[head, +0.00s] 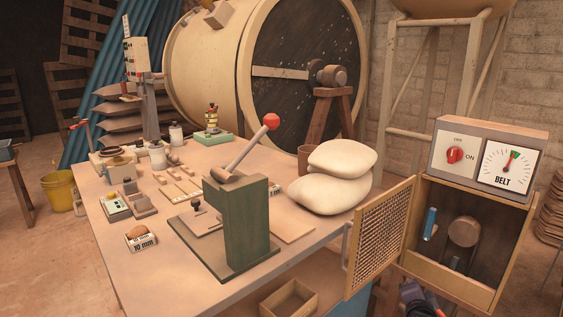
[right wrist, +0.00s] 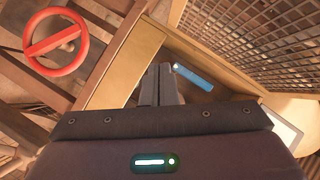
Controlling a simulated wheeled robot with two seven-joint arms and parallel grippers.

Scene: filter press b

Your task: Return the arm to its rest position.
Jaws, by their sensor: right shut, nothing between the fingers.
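My right gripper (right wrist: 160,85) is shut and empty in the right wrist view, its two fingers pressed together. Its fingertips point toward the wooden cabinet's opening, near a blue handle (right wrist: 193,78). In the head view my right gripper (head: 411,290) shows as a small dark shape at the bottom edge, low in front of the cabinet (head: 498,250). Most of the right arm is out of the frame. My left gripper is not in the head view.
The cabinet's mesh door (head: 380,238) stands open between the table (head: 150,285) and the cabinet. A control box (head: 455,155) with a red knob and a belt dial sits on top. A red ring (right wrist: 56,42) is left of my gripper. A green press (head: 238,225) stands on the table.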

